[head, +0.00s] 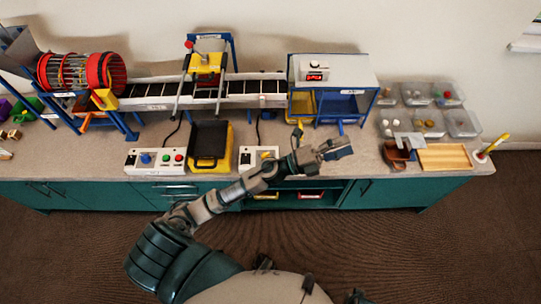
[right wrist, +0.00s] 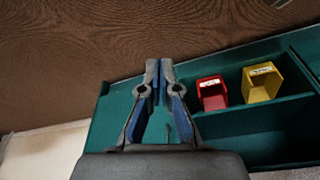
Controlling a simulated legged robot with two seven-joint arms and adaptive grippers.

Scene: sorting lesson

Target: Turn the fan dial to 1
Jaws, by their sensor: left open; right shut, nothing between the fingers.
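Another white control box (head: 140,160) further left has a blue knob (head: 146,158) beside red and green buttons. I cannot tell which knob is the fan dial. My left gripper (head: 338,149) is open and empty, over the bench front to the right of the middle box. My right gripper (right wrist: 158,62) is shut with nothing in it, seen against the teal cabinet in the right wrist view.
A red bin (right wrist: 212,93) and a yellow bin (right wrist: 262,82) sit in an open teal cabinet shelf. A black tray (head: 209,141) stands between the control boxes. A conveyor (head: 152,92) runs behind. A wooden tray (head: 445,157) and clear containers (head: 462,123) are at the right.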

